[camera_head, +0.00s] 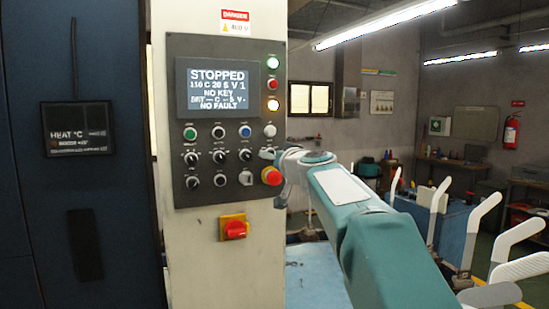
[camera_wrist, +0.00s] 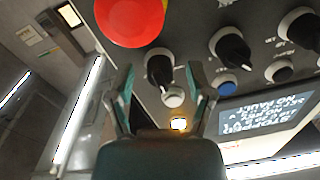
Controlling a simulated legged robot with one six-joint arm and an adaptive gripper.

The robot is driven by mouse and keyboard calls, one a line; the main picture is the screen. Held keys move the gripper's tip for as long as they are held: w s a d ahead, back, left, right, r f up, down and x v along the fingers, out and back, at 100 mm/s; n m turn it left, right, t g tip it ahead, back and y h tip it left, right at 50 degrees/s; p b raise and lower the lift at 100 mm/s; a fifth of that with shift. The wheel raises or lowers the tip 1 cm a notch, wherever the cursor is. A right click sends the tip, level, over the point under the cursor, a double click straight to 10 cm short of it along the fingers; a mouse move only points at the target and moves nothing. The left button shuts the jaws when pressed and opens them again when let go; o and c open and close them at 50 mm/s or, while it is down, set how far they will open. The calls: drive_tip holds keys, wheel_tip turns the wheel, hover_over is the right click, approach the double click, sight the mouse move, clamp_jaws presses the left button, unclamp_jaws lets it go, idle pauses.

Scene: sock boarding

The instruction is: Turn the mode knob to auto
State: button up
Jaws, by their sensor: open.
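The control panel (camera_head: 223,120) carries several black rotary knobs; their labels are too small to read, so I cannot tell by label which is the mode knob. In the wrist view, which is turned over, one black knob (camera_wrist: 159,69) with a pale collar lies between the fingers of my open gripper (camera_wrist: 160,74). Its handle points towards the white button (camera_wrist: 173,96). I cannot tell whether the fingers touch it. In the head view my gripper (camera_head: 272,154) is at the panel's right edge and hides most of this knob.
A red emergency button (camera_head: 271,176) sits just below my gripper, close to it. The display (camera_head: 218,87) reads STOPPED, NO KEY, NO FAULT. An amber lamp (camera_head: 273,105) is lit. A red and yellow switch (camera_head: 234,228) is lower on the cabinet. White forms (camera_head: 470,230) stand at the right.

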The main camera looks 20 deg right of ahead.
clamp_jaws()
drive_tip(key=m, duration=0.4)
drive_tip(key=shift+m, duration=2.5)
drive_tip(key=shift+f, duration=0.1)
unclamp_jaws()
